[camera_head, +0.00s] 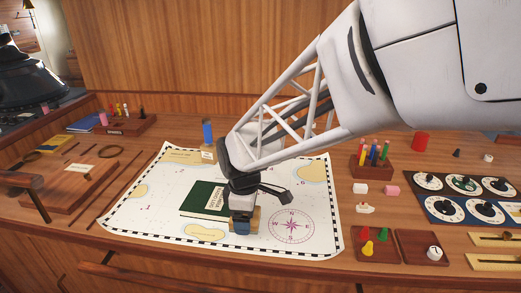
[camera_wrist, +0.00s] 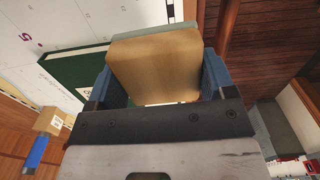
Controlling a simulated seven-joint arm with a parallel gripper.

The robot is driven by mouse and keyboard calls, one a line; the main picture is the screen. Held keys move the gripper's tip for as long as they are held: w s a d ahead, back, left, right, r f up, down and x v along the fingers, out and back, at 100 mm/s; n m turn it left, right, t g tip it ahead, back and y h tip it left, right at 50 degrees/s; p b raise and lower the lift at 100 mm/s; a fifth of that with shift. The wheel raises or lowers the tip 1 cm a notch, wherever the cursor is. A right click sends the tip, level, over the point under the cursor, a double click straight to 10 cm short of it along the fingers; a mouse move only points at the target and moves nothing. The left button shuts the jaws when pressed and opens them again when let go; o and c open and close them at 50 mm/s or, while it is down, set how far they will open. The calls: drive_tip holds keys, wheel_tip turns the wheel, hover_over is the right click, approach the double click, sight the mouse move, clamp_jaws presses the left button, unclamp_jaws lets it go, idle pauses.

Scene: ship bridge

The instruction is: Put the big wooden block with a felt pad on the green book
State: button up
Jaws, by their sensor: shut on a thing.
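My gripper (camera_head: 241,226) is shut on a big wooden block (camera_wrist: 155,70), one blue finger on each side of it. A thin grey-green layer, the felt pad (camera_wrist: 150,34), shows along the block's far edge in the wrist view. In the head view the block (camera_head: 257,220) is mostly hidden behind my gripper. The green book (camera_head: 201,199) lies on the chart, just left of my gripper, and my wrist hides its right part. It also shows in the wrist view (camera_wrist: 72,70), beside the block. I cannot tell whether the block touches the chart.
The chart (camera_head: 160,205) covers the middle of the desk. A blue-handled stamp (camera_head: 207,133) stands behind the book. A pen holder (camera_head: 371,165), small blocks (camera_head: 360,188), peg trays (camera_head: 376,244) and dial panels (camera_head: 460,210) are on the right. A wooden board (camera_head: 75,183) lies on the left.

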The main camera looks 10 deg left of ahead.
drive_tip(key=shift+w+a, duration=0.2)
drive_tip(key=shift+a, duration=0.55)
drive_tip(key=shift+w+a, duration=0.2)
drive_tip(key=shift+a, duration=0.5)
drive_tip(key=shift+w, duration=0.1)
hover_over(218, 198)
drive_tip(key=shift+f, duration=0.7)
drive_tip(key=shift+f, duration=1.75)
drive_tip(key=shift+f, duration=0.15)
drive_tip(key=o, duration=0.9)
wheel_tip(218, 198, up, 12)
drive_tip(key=shift+r, duration=0.15)
